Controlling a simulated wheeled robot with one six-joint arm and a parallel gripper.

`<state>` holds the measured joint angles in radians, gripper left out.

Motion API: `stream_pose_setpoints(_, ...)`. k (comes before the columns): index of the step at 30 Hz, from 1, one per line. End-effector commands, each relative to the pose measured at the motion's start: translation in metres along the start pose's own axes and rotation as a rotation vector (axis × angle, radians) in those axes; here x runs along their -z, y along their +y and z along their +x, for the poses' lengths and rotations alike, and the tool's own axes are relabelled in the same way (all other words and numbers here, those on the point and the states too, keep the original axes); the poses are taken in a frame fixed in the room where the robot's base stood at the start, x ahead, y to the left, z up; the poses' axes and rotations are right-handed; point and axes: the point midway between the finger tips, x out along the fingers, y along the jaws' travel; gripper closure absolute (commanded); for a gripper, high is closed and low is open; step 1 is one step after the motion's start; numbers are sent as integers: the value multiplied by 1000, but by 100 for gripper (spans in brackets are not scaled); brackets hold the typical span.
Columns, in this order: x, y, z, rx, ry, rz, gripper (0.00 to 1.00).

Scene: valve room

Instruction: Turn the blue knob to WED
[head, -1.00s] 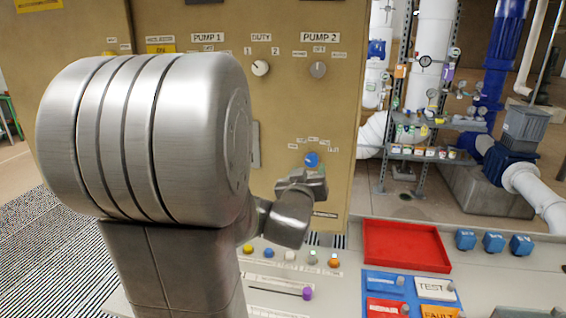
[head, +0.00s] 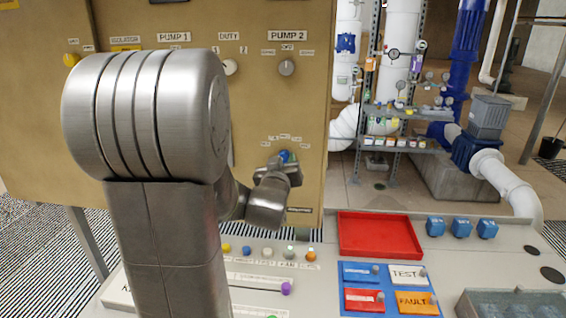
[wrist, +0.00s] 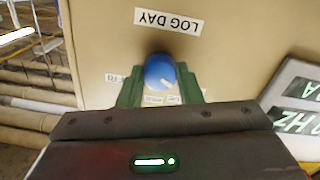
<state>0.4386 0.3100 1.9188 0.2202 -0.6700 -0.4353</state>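The blue knob (head: 284,156) sits low on the tan cabinet front, under an arc of small white day labels too small to read. My gripper (head: 279,165) is at the knob and partly covers it in the head view. In the wrist view, turned upside down, the knob (wrist: 159,70) lies between the green fingers of my gripper (wrist: 160,84). The fingers stand apart on either side of it; contact is unclear. I cannot make out WED.
Two pump knobs (head: 287,67) and (head: 231,67) are higher on the cabinet. Below is a console with several coloured buttons (head: 268,252), a purple-ended slider (head: 286,288), a red tray (head: 381,236) and blue blocks (head: 461,228). A display (wrist: 296,98) is beside the knob.

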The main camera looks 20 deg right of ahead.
Motion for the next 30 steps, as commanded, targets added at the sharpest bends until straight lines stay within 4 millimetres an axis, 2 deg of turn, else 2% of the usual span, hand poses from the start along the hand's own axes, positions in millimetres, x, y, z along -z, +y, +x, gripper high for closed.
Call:
stream_pose_setpoints(8,-1,0,0,0,1,23,91)
stream_pose_setpoints(14,-4,-1,0,-1,1,113,91)
stream_pose_setpoints(30,-4,-1,0,3,-10,594,91)
